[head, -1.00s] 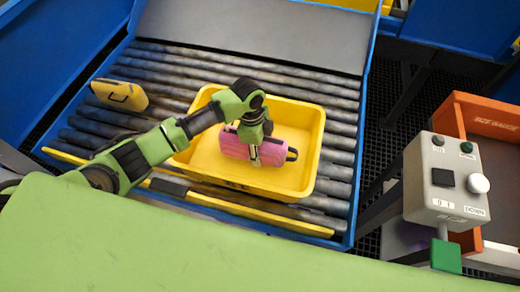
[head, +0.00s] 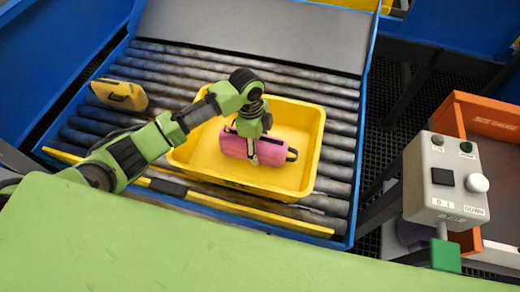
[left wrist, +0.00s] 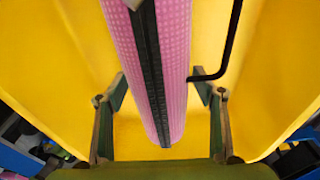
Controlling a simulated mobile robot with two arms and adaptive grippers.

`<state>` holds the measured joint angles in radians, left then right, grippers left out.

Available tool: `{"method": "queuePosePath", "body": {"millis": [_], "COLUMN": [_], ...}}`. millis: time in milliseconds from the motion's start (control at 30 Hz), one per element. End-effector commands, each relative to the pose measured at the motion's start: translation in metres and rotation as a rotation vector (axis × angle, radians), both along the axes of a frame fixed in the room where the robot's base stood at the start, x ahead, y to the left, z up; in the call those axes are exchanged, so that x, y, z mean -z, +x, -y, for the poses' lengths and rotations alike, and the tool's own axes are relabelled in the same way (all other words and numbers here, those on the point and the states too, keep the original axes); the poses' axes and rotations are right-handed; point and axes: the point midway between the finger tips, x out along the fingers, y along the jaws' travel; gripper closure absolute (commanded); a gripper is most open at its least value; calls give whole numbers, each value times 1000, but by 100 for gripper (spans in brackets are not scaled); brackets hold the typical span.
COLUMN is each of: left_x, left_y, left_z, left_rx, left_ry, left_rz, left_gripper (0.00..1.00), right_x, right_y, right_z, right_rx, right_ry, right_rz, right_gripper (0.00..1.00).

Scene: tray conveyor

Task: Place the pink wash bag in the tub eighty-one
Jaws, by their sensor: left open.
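The pink wash bag (head: 272,151) lies on its side on the floor of a yellow tub (head: 306,180). The tub stands on the roller conveyor; its number is not readable. My left gripper (head: 254,152) is just above the bag, pointing down. In the left wrist view its open fingers (left wrist: 162,85) stand apart on either side of the bag (left wrist: 178,50), with the bag's dark zip strip running between them and a black loop at its right. Yellow tub floor shows around both fingers. My right gripper is not in view.
A small yellow case (head: 120,95) lies on the rollers left of the tub. A grey control box (head: 444,180) with buttons stands at the right, before an orange-framed size gauge (head: 490,110). Blue conveyor side walls (head: 359,150) bound the rollers.

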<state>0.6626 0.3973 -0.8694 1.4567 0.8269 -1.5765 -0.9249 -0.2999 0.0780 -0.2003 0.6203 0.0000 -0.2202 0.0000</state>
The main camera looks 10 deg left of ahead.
Motion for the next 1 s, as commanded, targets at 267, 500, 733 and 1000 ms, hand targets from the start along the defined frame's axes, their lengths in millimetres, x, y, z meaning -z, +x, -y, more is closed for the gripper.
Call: {"method": "queuePosePath", "body": {"millis": [267, 500, 733, 1000], "left_x": [-61, -89, -93, -93], "left_y": [2, 1, 1, 1], "left_z": [-8, -11, -11, -11], "left_rx": [1, 0, 0, 0], "left_ry": [0, -1, -1, -1], "left_rz": [4, 1, 0, 0], "left_gripper": [38, 38, 38, 38], "right_x": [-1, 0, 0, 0], "right_y": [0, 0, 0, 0], "right_z": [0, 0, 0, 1], "right_rx": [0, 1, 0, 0], "right_ry": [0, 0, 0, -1], "right_rz": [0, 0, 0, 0], "right_gripper": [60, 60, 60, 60]}}
